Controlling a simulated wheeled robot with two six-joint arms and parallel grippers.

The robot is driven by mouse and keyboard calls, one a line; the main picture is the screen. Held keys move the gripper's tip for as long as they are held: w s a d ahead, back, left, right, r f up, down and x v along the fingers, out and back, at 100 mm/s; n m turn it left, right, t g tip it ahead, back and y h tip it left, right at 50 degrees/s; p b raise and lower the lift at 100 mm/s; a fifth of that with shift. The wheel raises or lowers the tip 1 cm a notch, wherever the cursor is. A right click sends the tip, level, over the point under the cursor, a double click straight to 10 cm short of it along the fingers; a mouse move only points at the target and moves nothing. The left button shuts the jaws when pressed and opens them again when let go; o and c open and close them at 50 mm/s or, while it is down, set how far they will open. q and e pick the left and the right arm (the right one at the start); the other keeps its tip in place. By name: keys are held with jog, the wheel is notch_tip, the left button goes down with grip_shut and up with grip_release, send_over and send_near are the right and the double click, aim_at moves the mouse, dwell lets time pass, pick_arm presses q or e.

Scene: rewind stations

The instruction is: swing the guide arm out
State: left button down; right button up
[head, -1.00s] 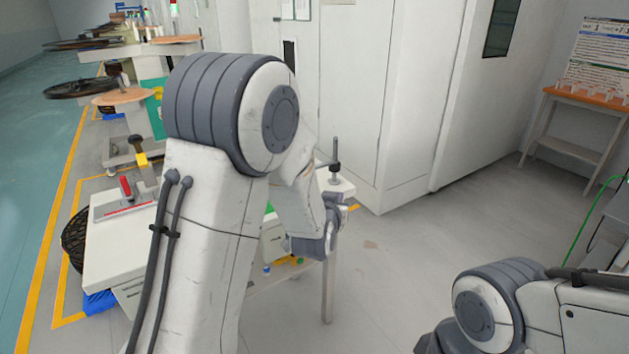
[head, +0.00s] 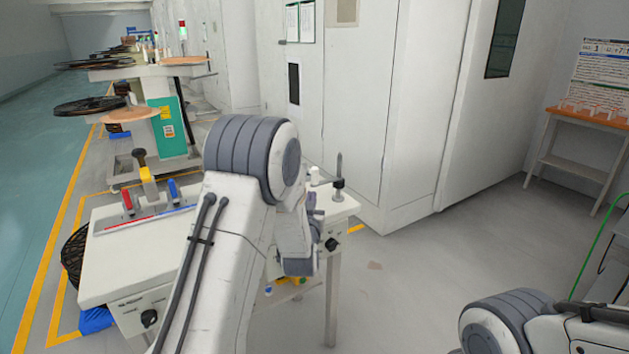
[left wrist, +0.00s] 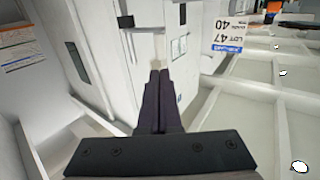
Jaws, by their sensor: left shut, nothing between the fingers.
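In the head view, an upright grey post with a black collar (head: 338,182) stands at the right end of the white bench (head: 135,252), with a short white roller (head: 314,176) beside it. These look like parts of the guide arm; my left arm hides much of the bench around them. My left wrist hangs just in front of this end, apart from the post as far as I can tell. In the left wrist view, my left gripper (left wrist: 160,78) is shut and empty, its dark fingers together. My right gripper is out of view.
A red-and-blue fixture (head: 140,218) sits on the bench's left part. Black knobs show on its front. More stations with reels (head: 92,105) stand behind at left. White cabinets (head: 330,110) rise behind the bench. Floor to the right is clear up to a side table (head: 585,118).

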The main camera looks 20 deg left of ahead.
aim_at(315, 175)
pick_arm(q)
jog(key=p+x, duration=0.1)
jog(key=x, duration=0.9)
jog(key=shift+w+a+f, duration=0.1)
jog(key=shift+w, duration=0.1)
